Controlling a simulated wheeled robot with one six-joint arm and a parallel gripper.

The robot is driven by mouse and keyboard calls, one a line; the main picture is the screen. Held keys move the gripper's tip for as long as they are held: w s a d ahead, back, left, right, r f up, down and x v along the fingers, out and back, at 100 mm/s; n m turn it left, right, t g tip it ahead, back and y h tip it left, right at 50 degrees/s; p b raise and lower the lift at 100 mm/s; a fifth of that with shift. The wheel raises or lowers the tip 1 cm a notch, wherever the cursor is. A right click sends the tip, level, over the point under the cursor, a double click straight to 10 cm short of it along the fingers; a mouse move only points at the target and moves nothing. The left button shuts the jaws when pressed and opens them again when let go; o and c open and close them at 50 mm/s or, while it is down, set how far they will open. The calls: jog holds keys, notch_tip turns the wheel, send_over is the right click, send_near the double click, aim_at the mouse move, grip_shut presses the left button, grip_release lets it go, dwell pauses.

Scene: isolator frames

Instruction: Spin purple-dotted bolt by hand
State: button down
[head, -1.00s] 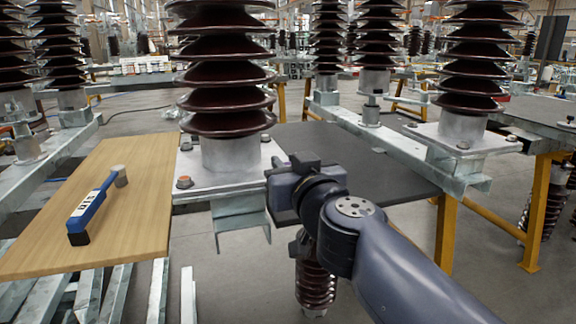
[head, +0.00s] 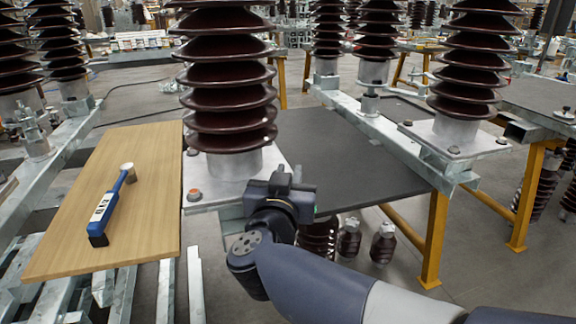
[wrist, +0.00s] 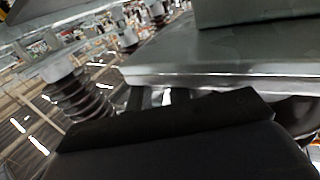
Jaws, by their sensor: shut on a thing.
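My gripper (head: 280,180) is at the right front corner of the near insulator's base plate (head: 222,184), beside the dark ribbed insulator column. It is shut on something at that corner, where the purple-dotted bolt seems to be. Its own body covers the bolt, and no purple dot shows. Another bolt with an orange-red top (head: 194,194) sits at the plate's left front corner, apart from my gripper. In the wrist view a dark part of my gripper (wrist: 165,120) fills the bottom, with the edge of a grey metal plate (wrist: 220,70) close above it.
A blue tool with a pale head (head: 107,210) lies on the wooden board (head: 150,235) at the left. A dark grey tabletop (head: 345,165) on yellow legs is behind my arm. Several small insulators (head: 382,243) stand on the floor below it. More insulator columns stand behind.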

dwell(0.4)
jog(key=c, duration=1.3)
grip_release()
jog(key=shift+c, duration=0.2)
jog(key=shift+s, duration=0.1)
jog(key=s+a+p, duration=0.2)
jog(key=s+p, duration=0.1)
jog(key=s, duration=0.7)
jog(key=shift+s+p, duration=0.25)
jog(key=shift+p, duration=0.05)
